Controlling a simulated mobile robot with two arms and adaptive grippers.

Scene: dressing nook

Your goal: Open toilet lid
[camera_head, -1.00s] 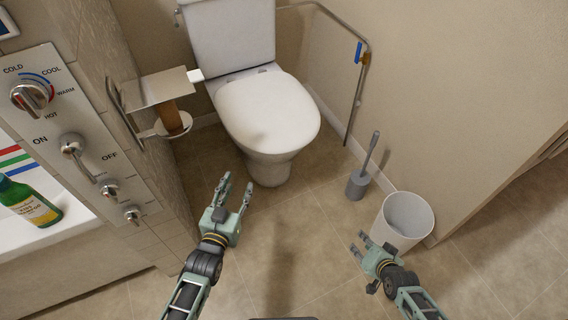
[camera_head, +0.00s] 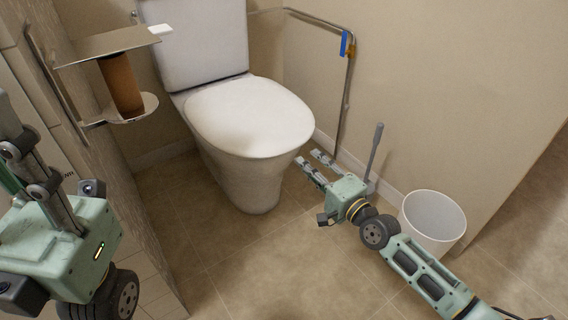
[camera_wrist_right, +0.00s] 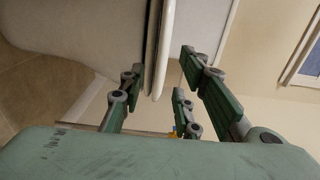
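The white toilet (camera_head: 245,180) stands at the back, left of centre, in the head view. Its lid (camera_head: 250,115) is down flat over the bowl. My right gripper (camera_head: 314,162) is open and empty, low beside the right side of the bowl, its fingers pointing toward the toilet. In the right wrist view, the thin edge of the lid and seat (camera_wrist_right: 160,50) runs past the gap between the spread fingertips (camera_wrist_right: 156,76); I cannot tell whether they touch. My left gripper (camera_head: 30,165) is large at the left edge, away from the toilet; its finger spacing is unclear.
A paper holder (camera_head: 110,43) with a shelf juts from the left wall. A grab rail (camera_head: 345,110) is on the right wall. A toilet brush (camera_head: 375,150) and a white bin (camera_head: 433,215) stand near my right arm. The floor (camera_head: 250,265) in front is clear.

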